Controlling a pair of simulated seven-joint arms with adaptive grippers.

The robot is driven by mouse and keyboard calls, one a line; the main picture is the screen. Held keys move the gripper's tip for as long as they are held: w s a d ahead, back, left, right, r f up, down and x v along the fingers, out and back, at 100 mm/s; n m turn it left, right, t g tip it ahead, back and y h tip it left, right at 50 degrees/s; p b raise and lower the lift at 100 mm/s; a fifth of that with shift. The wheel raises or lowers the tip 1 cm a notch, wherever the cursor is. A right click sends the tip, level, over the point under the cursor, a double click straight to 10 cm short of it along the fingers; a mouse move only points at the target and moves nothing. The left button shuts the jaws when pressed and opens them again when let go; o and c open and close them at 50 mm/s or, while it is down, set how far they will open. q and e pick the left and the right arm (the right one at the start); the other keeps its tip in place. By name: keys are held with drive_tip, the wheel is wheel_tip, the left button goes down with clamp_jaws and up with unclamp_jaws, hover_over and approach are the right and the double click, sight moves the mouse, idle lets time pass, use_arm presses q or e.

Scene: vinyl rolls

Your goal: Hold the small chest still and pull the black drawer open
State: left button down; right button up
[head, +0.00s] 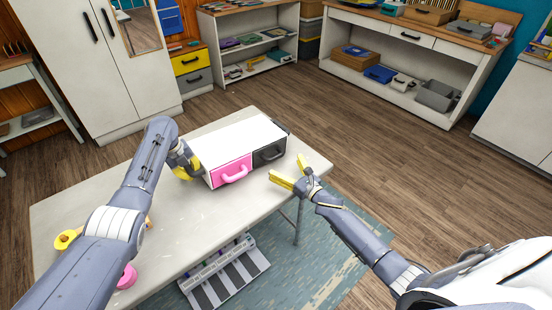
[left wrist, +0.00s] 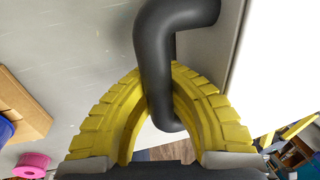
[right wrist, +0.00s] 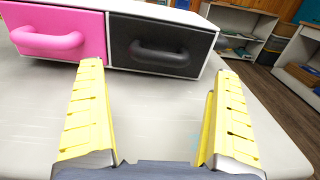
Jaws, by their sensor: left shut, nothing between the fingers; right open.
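The small white chest (head: 246,134) stands on the table, with a pink drawer (head: 231,172) and a black drawer (head: 269,154) side by side in its front. Both drawers look shut. My left gripper (head: 188,163) is at the chest's left side. In the left wrist view its yellow fingers are bowed and closed together around a black side handle (left wrist: 153,50); whether they press on it I cannot tell. My right gripper (head: 286,168) is open and empty in front of the black drawer. In the right wrist view the black drawer's handle (right wrist: 165,55) lies ahead, between the fingertips' lines, apart from them.
The white table (head: 90,200) is bare in front of the chest. A yellow roll (head: 65,239) and a pink roll (head: 127,277) lie at the table's near left, by my left arm. Shelves and cabinets stand well behind. A striped object (head: 228,275) is below the table edge.

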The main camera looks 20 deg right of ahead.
sight(276, 158)
drive_tip(key=shift+x, duration=3.15)
